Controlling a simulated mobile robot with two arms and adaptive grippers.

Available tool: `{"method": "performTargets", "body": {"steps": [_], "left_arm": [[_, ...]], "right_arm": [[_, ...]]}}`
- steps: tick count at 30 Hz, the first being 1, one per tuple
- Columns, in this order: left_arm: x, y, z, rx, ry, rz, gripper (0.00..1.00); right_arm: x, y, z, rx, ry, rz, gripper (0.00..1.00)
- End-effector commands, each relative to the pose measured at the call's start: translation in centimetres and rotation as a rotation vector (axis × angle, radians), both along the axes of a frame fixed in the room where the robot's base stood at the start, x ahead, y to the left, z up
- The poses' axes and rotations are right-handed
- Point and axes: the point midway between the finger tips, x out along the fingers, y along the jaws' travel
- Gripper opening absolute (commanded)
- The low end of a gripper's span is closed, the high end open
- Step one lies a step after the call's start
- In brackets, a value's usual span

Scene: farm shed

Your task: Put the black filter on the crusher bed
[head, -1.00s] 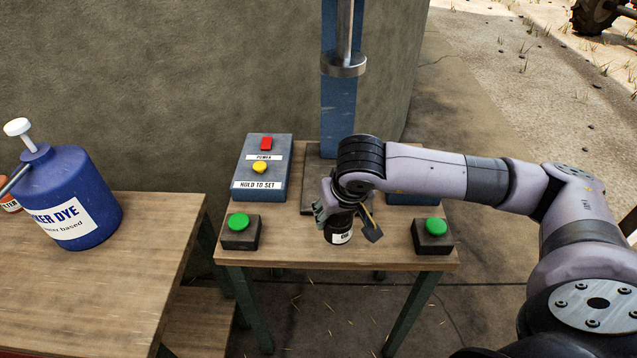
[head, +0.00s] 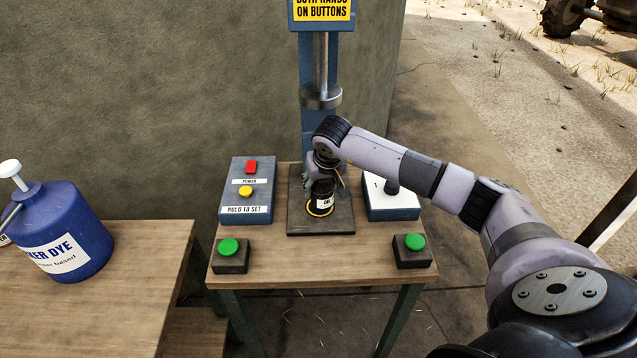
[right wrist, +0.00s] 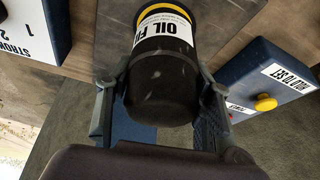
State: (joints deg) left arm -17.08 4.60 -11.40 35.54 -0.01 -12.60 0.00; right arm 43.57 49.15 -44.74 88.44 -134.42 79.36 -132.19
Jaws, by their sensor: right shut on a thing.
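The black filter (head: 322,193) has a white label and a yellow ring at its lower end. It is upright over the dark crusher bed (head: 335,222), below the round metal press head (head: 320,97). My right gripper (head: 321,176) is shut on the filter. In the right wrist view the two fingers (right wrist: 165,88) grip the black filter (right wrist: 163,80) from both sides. Whether the yellow end touches the bed or hovers just above it, I cannot tell. My left gripper is out of view.
A blue power box (head: 247,191) stands left of the bed, and a blue box with a lever (head: 391,203) stands right. Green buttons (head: 229,247) (head: 414,243) sit at the front corners of the wooden table. A blue dye jug (head: 62,230) stands on the left table.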

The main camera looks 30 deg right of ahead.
Motion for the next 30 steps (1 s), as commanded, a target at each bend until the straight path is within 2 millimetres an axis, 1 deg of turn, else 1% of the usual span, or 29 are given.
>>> {"method": "performTargets", "body": {"steps": [1, 3, 9, 12, 16, 24, 27, 28, 30], "left_arm": [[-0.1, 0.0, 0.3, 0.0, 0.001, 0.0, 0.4], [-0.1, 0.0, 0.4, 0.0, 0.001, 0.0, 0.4], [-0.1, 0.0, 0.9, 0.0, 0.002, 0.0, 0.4], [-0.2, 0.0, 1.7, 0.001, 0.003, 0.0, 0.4], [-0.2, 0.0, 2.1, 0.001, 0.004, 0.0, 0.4], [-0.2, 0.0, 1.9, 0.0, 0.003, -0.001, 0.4], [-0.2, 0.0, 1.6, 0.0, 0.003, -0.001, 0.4], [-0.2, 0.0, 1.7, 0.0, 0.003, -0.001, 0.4], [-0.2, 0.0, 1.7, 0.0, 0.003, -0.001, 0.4]], "right_arm": [[0.8, -0.2, 0.2, 0.002, -0.003, -0.003, 0.12], [1.4, -0.4, 0.2, 0.001, -0.002, -0.002, 0.12], [2.5, -0.8, 0.0, 0.002, 0.0, -0.001, 0.12], [2.2, -0.7, -1.8, 0.002, 0.006, 0.0, 0.12], [2.3, -0.7, -3.2, 0.002, -0.001, 0.0, 0.12], [2.4, -0.8, -3.5, 0.0, -0.002, 0.0, 0.12], [2.4, -0.8, -3.8, 0.0, -0.002, 0.0, 0.12], [2.3, -0.8, -3.8, 0.0, -0.001, 0.0, 0.49], [2.3, -0.8, -3.7, 0.0, 0.0, 0.0, 0.54]]}}
